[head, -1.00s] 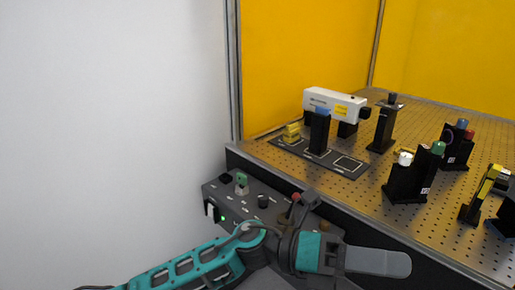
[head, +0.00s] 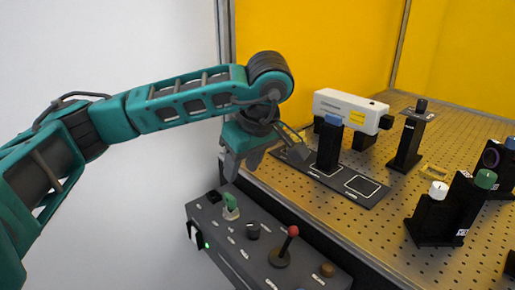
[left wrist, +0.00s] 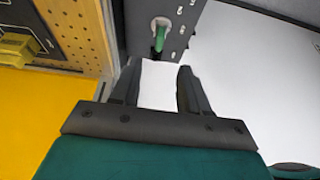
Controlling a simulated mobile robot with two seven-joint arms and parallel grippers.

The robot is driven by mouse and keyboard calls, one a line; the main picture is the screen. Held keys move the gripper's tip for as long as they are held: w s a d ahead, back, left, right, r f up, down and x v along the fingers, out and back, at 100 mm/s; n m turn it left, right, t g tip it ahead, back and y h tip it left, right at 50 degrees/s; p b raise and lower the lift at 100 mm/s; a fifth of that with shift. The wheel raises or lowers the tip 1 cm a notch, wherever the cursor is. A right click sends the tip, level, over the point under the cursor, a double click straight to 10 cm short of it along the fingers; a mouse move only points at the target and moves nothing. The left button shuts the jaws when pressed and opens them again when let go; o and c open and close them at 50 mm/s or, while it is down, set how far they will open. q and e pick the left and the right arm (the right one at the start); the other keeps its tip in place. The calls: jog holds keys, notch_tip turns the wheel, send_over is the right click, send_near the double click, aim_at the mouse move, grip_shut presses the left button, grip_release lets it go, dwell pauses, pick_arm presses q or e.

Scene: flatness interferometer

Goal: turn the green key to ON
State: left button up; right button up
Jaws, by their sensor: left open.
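The green key (head: 230,203) stands upright in a pale round lock on the dark control box. It also shows in the left wrist view (left wrist: 159,38), just beyond the fingertips. My left gripper (head: 243,170) points down above the box's far end, a little above and behind the key, and does not touch it. In the left wrist view my left gripper (left wrist: 158,72) is open, with nothing between its two fingers. The label marks beside the key are too small to read. My right gripper is in neither current view.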

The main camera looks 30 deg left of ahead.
aim_at(230, 196)
pick_arm(q)
jog(key=x, duration=1.1)
jog(key=shift+a+b, duration=0.3)
jog(key=shift+a, duration=0.15)
jog(key=shift+w+a+f, duration=0.15)
jog(key=shift+a+f, duration=0.05)
jog(key=shift+f, duration=0.45)
pick_arm(e)
jog(key=shift+s+f, duration=0.3)
jog(key=shift+f, duration=0.25)
pick_arm(q)
jog(key=shift+c, duration=0.2)
